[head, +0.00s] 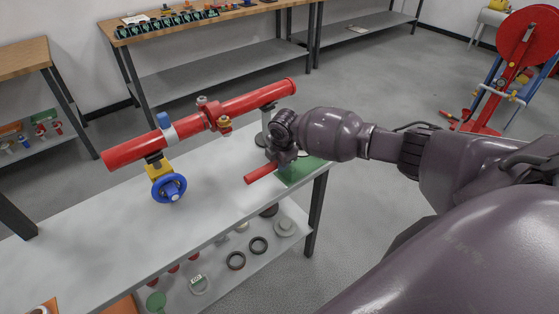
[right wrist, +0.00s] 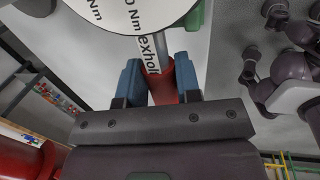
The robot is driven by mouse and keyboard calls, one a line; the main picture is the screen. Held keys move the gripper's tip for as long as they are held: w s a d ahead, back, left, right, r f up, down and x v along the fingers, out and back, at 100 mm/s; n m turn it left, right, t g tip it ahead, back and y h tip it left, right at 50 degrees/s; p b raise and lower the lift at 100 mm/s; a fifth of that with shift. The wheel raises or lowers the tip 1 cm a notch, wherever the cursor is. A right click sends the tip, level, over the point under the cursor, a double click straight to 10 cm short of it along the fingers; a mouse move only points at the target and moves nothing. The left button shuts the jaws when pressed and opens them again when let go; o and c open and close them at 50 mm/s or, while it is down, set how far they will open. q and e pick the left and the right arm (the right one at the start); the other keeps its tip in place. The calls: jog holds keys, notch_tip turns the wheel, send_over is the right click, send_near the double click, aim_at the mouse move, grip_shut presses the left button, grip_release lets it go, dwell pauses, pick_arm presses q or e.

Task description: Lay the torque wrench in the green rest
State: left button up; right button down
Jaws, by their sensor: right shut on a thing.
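The torque wrench shows its red handle (head: 262,172) in the head view, jutting left from my right gripper (head: 284,152), above the right end of the workbench. In the right wrist view my right gripper (right wrist: 157,82) has its blue fingers shut on the red handle (right wrist: 161,88). A grey shaft (right wrist: 159,47) runs on from it. The green rest (head: 298,173) lies on the bench just below and right of the gripper, partly hidden by it. A green edge (right wrist: 196,17) also shows in the right wrist view. I cannot tell whether wrench and rest touch. My left gripper is out of view.
A red pipe (head: 245,103) with a blue handwheel (head: 169,188) stands over the grey bench (head: 110,215), left of the gripper. A white round face (right wrist: 112,12) with Nm lettering is close to the fingers. Rings lie on the lower shelf (head: 225,278). The front bench top is clear.

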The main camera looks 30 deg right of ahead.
jog(key=shift+f, duration=0.35)
jog(key=shift+f+b, duration=0.6)
jog(key=shift+f, duration=0.25)
jog(key=c, duration=0.8)
grip_release()
jog(key=shift+o, duration=0.3)
jog(key=shift+f, duration=0.15)
jog(key=p+v, duration=0.1)
jog(key=v, duration=1)
jog(key=shift+w, duration=0.1)
